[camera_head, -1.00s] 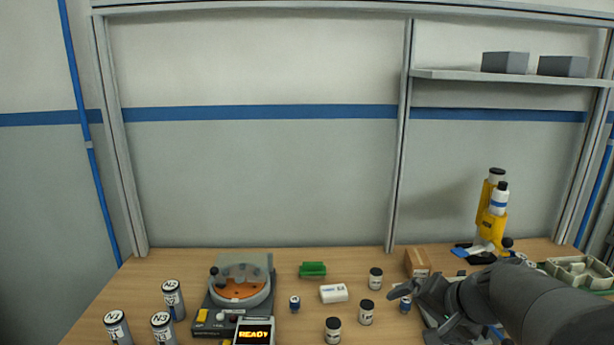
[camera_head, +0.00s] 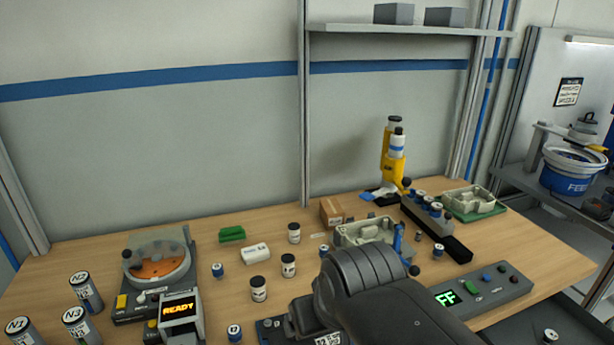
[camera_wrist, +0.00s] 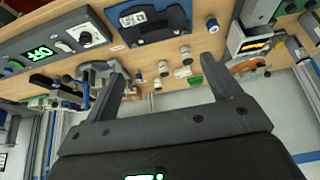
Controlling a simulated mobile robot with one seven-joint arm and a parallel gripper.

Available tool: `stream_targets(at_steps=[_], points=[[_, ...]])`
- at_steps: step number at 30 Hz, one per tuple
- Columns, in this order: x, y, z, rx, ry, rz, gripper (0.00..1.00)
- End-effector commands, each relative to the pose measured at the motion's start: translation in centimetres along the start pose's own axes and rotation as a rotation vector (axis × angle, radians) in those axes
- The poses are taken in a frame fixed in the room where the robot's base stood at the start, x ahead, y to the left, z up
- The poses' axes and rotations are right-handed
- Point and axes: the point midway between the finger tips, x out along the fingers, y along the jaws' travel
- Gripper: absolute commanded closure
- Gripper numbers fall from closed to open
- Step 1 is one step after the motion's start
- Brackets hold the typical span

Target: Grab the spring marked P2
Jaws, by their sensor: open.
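No mark P2 is readable on any part, so I cannot tell which one is the P2 spring. Small blue parts with white tops stand on the table, one (camera_head: 217,270) by the round orange-plated device, one (camera_head: 234,332) at the front and one (camera_head: 438,250) at the right. Several similar ones (camera_head: 437,209) sit in a dark rack (camera_head: 456,248). My gripper (camera_wrist: 163,84) is open and empty in the wrist view, its fingers apart above the table. In the head view my arm hides it.
Black-capped jars (camera_head: 259,289), a white box (camera_head: 256,254) and a green block (camera_head: 232,234) stand mid-table. A grey tray (camera_head: 350,240) lies behind my arm. A grey control panel (camera_head: 488,293) is at right. Cans marked N2 (camera_head: 86,292) and N3 (camera_head: 78,325) stand left.

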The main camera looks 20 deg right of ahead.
Motion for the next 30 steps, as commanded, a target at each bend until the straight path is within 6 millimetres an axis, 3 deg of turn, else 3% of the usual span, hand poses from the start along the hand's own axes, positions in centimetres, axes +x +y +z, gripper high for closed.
stream_targets(at_steps=[14, 22, 25, 28, 30], points=[[0.0, 0.0, 0.0, 0.001, 0.0, -0.001, 0.56], [-0.3, 0.0, -0.2, 0.001, 0.001, -0.001, 0.57], [-1.8, 0.0, -1.1, 0.001, 0.005, -0.001, 0.57], [-4.6, 0.0, -2.6, 0.001, 0.007, -0.001, 0.57], [-4.7, 0.6, -4.4, 0.013, -0.007, 0.014, 0.57]])
